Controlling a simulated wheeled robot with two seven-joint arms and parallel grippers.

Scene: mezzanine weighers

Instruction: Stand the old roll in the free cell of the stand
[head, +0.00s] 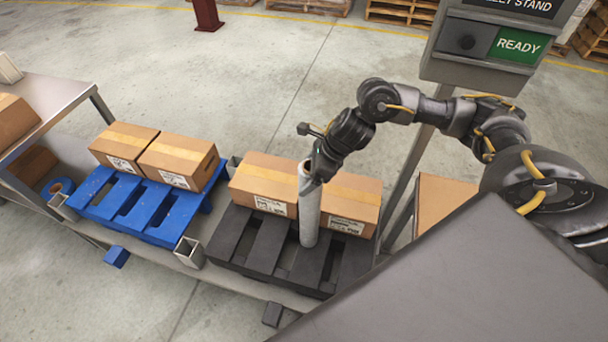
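A tall pale grey roll (309,215) with an open brown core at its top is upright in front of the cartons at the black pallet. My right gripper (317,172) is at the roll's upper end and appears shut on it; the fingers are mostly hidden. I cannot tell whether the roll's lower end touches the black pallet (262,248) or hangs just above it. I cannot make out a free cell for certain. My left gripper is not in view.
Cartons sit on the blue pallet (143,222) and behind the roll on the black pallet. Square open posts (190,253) edge the pallets. A grey panel with a green READY sign (519,45) stands at the upper right. A shelf (45,110) is at the left.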

